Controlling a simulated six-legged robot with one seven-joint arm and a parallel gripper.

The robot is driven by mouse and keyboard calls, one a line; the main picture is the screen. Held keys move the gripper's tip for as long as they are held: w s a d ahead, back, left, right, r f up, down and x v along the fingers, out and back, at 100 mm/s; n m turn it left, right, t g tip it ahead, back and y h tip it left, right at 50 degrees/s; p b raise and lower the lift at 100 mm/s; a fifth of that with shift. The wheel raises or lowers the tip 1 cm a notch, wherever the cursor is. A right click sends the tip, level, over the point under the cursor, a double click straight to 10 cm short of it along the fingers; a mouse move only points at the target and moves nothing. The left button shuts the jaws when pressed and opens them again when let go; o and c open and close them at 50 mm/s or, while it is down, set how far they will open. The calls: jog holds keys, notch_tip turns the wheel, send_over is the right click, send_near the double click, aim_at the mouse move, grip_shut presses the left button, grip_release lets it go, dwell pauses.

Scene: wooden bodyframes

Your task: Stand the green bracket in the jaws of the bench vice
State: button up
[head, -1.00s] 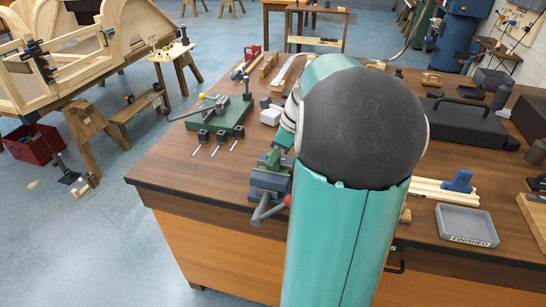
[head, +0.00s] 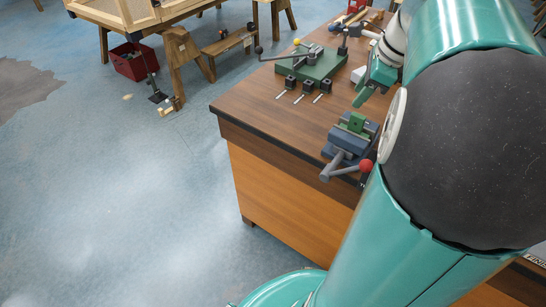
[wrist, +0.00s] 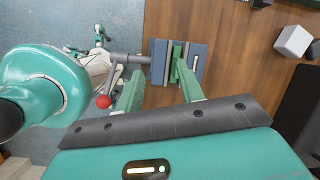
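My gripper (head: 364,96) is behind and above the vice, apart from the bracket in the head view. In the wrist view my gripper (wrist: 160,78) is open, its two green fingers apart with nothing held between them.
A green plate tool with a yellow-knobbed lever (head: 312,63) stands behind the vice, with several black blocks and pins before it. In the wrist view a white block (wrist: 293,41) lies to the right. Blue floor is open left of the bench (head: 275,180).

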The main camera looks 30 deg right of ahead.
jog(key=s+a+f+n+t, duration=0.1)
jog(key=s+a+n, duration=0.3)
jog(key=a+n, duration=0.9)
jog(key=s+a+f+n+t+h, duration=0.1)
jog(key=s+a+f+n, duration=0.1)
jog(key=a+n, duration=1.1)
jog(key=s+a, duration=0.1)
jog(key=a, duration=0.2)
jog(key=shift+s+f+n+h, duration=0.2)
jog(key=shift+s+n+h, duration=0.1)
jog(key=shift+s, duration=0.1)
jog(key=shift+d, duration=0.15)
